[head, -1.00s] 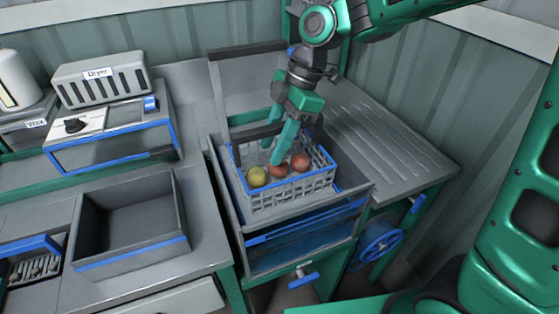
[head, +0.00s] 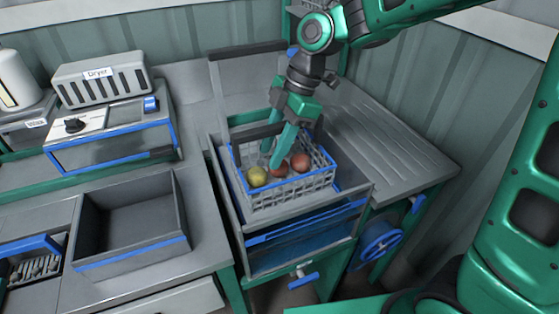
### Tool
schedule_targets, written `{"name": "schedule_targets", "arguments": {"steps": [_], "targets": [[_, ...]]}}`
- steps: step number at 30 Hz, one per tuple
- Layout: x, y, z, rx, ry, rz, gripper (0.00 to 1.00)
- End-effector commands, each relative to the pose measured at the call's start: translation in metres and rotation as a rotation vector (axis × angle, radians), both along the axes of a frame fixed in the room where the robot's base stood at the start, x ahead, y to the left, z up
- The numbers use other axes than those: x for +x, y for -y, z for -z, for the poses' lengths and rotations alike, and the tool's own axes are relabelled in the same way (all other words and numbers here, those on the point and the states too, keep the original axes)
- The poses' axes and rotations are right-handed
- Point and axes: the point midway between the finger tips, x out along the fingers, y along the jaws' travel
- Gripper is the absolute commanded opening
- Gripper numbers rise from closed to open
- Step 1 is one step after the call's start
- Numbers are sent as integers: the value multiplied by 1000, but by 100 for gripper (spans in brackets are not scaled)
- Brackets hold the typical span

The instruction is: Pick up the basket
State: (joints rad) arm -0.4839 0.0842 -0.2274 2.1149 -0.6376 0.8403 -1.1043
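The basket (head: 291,196) is a grey lattice crate with a blue rim. It stands in a grey basin and holds a yellow-green tomato (head: 257,177) and two red ones (head: 300,162). A dark bar (head: 256,134) spans its far side; I cannot tell whether it is the basket's handle. My gripper (head: 272,158) points down over the far part of the basket, close to the dark bar. Its two green fingers appear apart, with a gap between them. The fingertips reach in front of the bar, near the tomatoes; whether they touch anything is unclear.
The basin (head: 228,207) has blue trim and an upright back frame with a dark bar above. An empty grey bin (head: 130,250) stands to the left, with the dryer (head: 100,78) behind it. A ribbed drainboard (head: 385,140) at right is clear.

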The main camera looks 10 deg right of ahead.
Motion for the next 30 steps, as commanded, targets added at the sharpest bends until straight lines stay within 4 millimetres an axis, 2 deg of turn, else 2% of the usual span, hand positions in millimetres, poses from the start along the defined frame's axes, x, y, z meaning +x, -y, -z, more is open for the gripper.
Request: {"name": "schedule_targets", "arguments": {"steps": [5,9,10,30], "targets": [[0,0,0,0,0,1,35],[0,0,0,0,0,1,2],[0,0,0,0,0,1,0],[1,1,-1,0,1,2,0]]}}
